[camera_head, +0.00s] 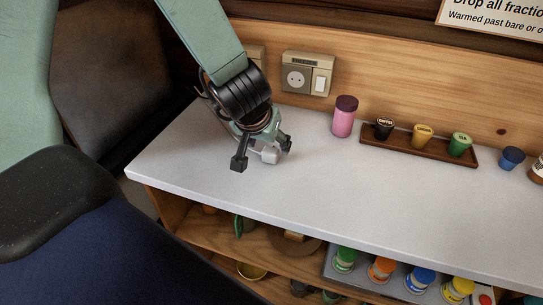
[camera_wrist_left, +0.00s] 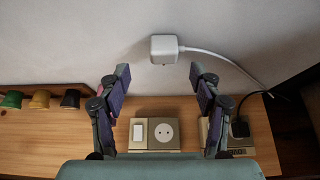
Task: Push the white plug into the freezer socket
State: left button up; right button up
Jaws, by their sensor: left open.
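The white plug (camera_head: 270,156) lies on the pale countertop below my left gripper (camera_head: 262,153), which is open with its fingers pointing down. In the left wrist view the plug (camera_wrist_left: 163,48) sits just beyond and roughly between the open fingertips (camera_wrist_left: 160,75), not gripped. Its white cable runs off to the right there. A beige wall socket with a switch (camera_head: 308,73) is on the wooden wall and looks empty; it also shows in the wrist view (camera_wrist_left: 164,132). A second socket (camera_wrist_left: 217,130) holds a black plug and is partly hidden by a finger.
A pink jar (camera_head: 344,117) and a brown tray (camera_head: 374,146) with several small cups stand along the wall to the right. A blue cup (camera_head: 511,158) is farther right. The front middle of the countertop (camera_head: 370,195) is clear. Shelves with jars lie below it.

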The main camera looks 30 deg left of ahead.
pick_arm(q)
jog(key=shift+w+f, duration=0.3)
jog(key=shift+f, duration=0.3)
jog(key=shift+w+a, duration=0.1)
jog(key=shift+a, duration=0.1)
jog(key=shift+a, duration=0.1)
jog(key=shift+f, duration=0.1)
